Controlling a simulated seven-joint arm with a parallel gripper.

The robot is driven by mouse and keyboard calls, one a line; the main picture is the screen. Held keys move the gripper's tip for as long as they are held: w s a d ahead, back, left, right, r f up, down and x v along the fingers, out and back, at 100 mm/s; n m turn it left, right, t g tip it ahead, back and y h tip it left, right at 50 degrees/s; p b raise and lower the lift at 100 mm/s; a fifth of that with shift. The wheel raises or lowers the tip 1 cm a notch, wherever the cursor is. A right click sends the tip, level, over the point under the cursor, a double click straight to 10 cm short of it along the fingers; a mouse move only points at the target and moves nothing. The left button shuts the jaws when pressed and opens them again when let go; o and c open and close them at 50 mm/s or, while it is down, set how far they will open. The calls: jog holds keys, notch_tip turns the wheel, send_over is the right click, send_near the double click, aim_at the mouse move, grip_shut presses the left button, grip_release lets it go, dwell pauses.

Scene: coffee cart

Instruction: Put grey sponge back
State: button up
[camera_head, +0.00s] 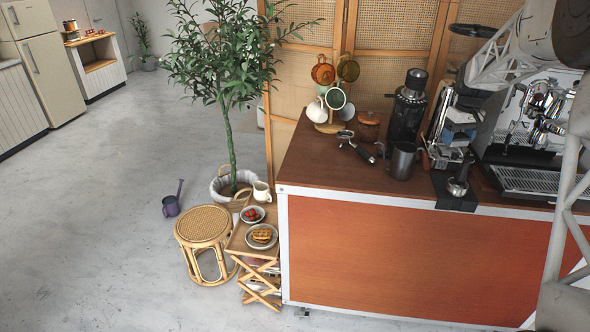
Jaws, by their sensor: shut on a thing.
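My gripper (447,152) hangs at the end of my arm over the right part of the brown cart top (330,163), between the black grinder and the espresso machine. It points down and is shut on a small greyish piece, the grey sponge, which is mostly hidden and hard to make out at this size. The gripper is low, close above the counter, beside the grey metal pitcher (403,161). I cannot tell whether the sponge touches the counter.
A tamper (458,187) stands on a black mat in front, the espresso machine (535,125) to the right. The grinder (407,105), a portafilter (357,147), a lidded jar (369,127) and a mug tree (329,127) stand left. The counter's front left is clear.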

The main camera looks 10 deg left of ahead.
jog(key=s+a+f+n, duration=0.3)
jog(key=s+a+n, duration=0.1)
jog(key=a, duration=1.1)
jog(key=s+a+f+n, duration=0.4)
jog(key=s+a+n, duration=0.1)
jog(key=a, duration=1.1)
jog(key=s+a+f+n, duration=0.4)
jog(key=a+n, duration=0.1)
jog(key=a, duration=1)
jog(key=shift+s+a+f, duration=0.25)
jog(key=shift+w, duration=0.1)
send_over(292, 169)
jog(key=shift+w+f, duration=0.15)
jog(key=shift+f, duration=0.6)
jog(key=shift+f, duration=1.75)
jog(key=shift+f, duration=0.1)
